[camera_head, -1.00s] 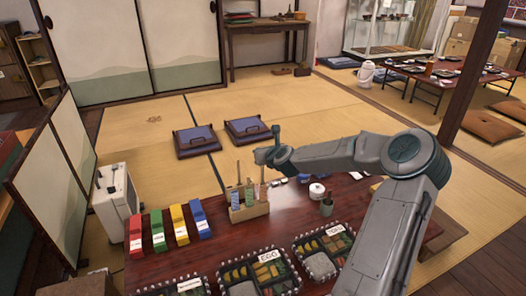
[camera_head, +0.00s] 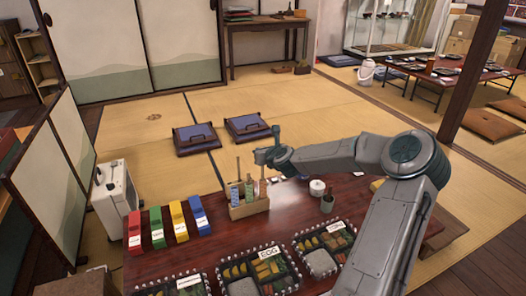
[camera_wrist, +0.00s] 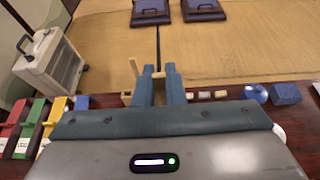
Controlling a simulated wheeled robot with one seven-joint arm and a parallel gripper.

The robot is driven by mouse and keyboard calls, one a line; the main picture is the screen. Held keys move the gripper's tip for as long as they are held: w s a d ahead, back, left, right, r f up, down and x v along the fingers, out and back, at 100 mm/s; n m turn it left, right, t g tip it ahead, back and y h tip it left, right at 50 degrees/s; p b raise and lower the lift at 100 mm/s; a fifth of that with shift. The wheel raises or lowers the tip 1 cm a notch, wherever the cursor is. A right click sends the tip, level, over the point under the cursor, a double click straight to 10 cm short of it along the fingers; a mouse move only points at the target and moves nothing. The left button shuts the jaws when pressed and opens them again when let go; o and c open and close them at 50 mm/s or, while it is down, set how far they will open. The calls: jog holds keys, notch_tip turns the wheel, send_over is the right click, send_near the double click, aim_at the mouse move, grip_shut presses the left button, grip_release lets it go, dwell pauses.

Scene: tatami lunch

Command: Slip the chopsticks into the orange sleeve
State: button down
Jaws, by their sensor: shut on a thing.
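A pale wooden holder (camera_head: 250,208) stands on the dark red table with several upright coloured sleeves in it. The orange-pink sleeve (camera_head: 263,188) is at its right end, below my gripper. My gripper (camera_head: 262,157) is just above that end, its fingers (camera_wrist: 160,72) shut on the pale chopsticks. In the wrist view only a short pale piece of the chopsticks (camera_wrist: 169,69) shows at the fingertips. Their lower ends are too small to tell whether they are inside the sleeve. Another pale stick (camera_wrist: 134,68) stands upright to the left of the fingers.
Red, green, yellow and blue boxes (camera_head: 197,215) lie left of the holder. Bento boxes (camera_head: 268,268) fill the front of the table. A white round pot (camera_head: 317,187) and a dark green cup (camera_head: 327,203) stand to the right.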

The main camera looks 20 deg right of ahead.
jog(key=shift+f, duration=0.2)
jog(key=shift+f+b, duration=0.8)
jog(key=c, duration=0.9)
grip_release()
jog(key=shift+c, duration=0.2)
jog(key=shift+s, duration=0.1)
jog(key=p+v, duration=0.4)
jog(key=v, duration=0.9)
jog(key=shift+s+r, duration=0.2)
jog(key=shift+s, duration=0.05)
